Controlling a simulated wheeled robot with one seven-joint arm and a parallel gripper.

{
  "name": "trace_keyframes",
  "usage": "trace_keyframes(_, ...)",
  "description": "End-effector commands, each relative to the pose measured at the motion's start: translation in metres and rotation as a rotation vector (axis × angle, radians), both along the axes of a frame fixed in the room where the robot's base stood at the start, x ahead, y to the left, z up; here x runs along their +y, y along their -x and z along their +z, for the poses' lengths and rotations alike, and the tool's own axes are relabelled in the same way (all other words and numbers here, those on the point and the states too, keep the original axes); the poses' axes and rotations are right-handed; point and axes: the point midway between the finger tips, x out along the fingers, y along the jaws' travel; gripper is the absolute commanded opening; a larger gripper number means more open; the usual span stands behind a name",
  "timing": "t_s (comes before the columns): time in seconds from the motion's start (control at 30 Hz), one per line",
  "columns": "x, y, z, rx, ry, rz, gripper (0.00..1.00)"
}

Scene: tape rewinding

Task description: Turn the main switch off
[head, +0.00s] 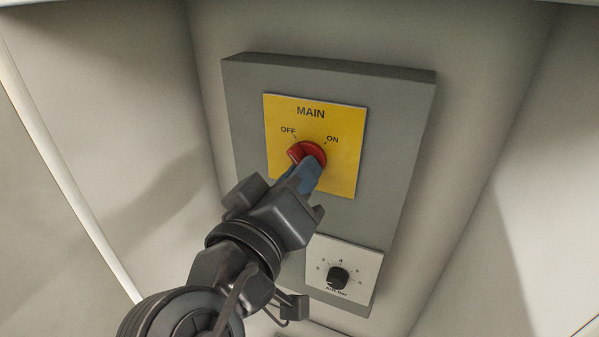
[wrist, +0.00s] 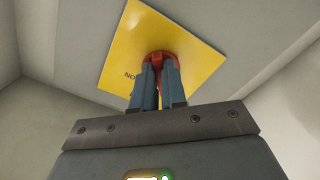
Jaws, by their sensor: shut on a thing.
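The main switch is a red rotary knob (head: 308,152) on a yellow plate (head: 345,170) marked MAIN, with OFF at the upper left and ON at the upper right. My gripper (head: 305,170) reaches up from below, its blue fingers shut on the red knob. In the wrist view the red knob (wrist: 159,57) shows between and above the two blue fingertips (wrist: 158,72), in front of the yellow plate (wrist: 190,35). My fingers cover part of the knob, so I cannot tell exactly which mark it points to.
The yellow plate sits on a grey box (head: 395,130) fixed to the back wall. A black dial (head: 338,278) on a white plate (head: 367,265) is below the switch, close to the right of my wrist. Pale walls stand at both sides.

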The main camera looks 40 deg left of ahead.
Motion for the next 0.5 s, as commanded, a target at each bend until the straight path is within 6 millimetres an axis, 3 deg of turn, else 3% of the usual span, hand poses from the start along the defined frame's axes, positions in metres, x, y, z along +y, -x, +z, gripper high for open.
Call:
trace_keyframes(0.3, 0.0005, 0.0005, -0.0011, 0.0, 0.004, 0.002, 0.0)
trace_keyframes(0.33, 0.0005, 0.0005, -0.0009, 0.0, 0.004, 0.001, 0.14)
trace_keyframes(0.5, 0.0004, 0.0004, -0.0007, 0.0, 0.003, 0.001, 0.31)
